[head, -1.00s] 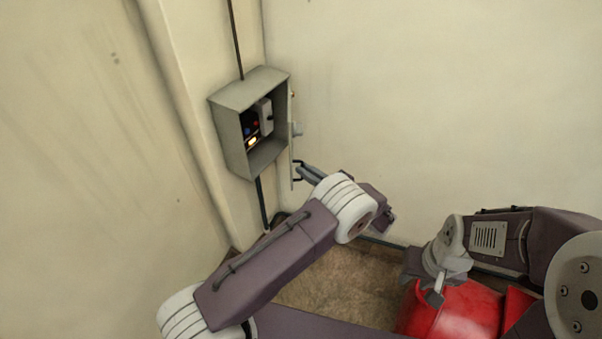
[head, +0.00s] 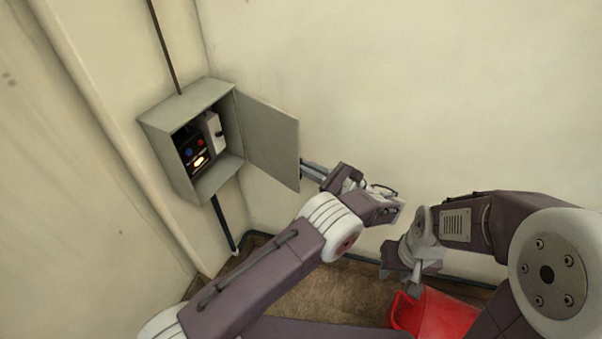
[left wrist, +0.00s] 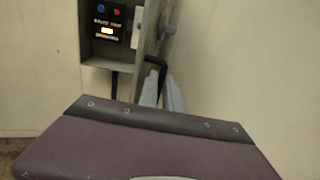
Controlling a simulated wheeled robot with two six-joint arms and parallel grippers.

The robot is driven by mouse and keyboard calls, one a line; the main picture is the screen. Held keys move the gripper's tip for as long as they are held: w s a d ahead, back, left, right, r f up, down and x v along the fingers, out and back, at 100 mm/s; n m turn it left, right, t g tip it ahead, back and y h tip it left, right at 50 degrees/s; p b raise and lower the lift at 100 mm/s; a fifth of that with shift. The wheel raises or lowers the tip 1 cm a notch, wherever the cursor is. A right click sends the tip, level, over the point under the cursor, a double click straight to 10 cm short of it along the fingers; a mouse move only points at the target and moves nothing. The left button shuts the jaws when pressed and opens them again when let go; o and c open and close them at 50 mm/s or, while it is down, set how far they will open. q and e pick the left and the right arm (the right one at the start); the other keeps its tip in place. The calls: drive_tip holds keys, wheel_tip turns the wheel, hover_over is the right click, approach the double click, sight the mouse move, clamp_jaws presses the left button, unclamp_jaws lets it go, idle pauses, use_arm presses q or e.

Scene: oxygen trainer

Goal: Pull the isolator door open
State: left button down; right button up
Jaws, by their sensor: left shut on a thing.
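The isolator box (head: 163,135) is a grey metal cabinet on the wall at the left in the head view. Its grey door (head: 266,138) stands wide open to the right of the box, showing a broad flat face. My left gripper (head: 304,169) is at the door's outer edge, shut on the handle, which is mostly hidden in the head view. In the left wrist view, the black handle (left wrist: 158,66) runs down between the gripper fingers, beside the door seen nearly edge-on (left wrist: 150,40). My right gripper (head: 400,281) is empty, its fingers apart.
Inside the box are red and blue buttons, a lit yellow indicator (head: 200,161) and a pale switch unit (head: 215,132). A red container (head: 440,318) is on the floor below my right gripper. A dark conduit (head: 223,224) runs down from the box. Bare wall lies right of the door.

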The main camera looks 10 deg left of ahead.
use_arm(q)
drive_tip(key=shift+w+n+g+b, duration=0.3)
drive_tip(key=shift+w+g, duration=0.1)
drive_tip(key=shift+w, duration=0.05)
drive_tip(key=shift+r, duration=0.1)
drive_tip(key=c, duration=1.8)
unclamp_jaws()
drive_tip(key=shift+a, duration=0.1)
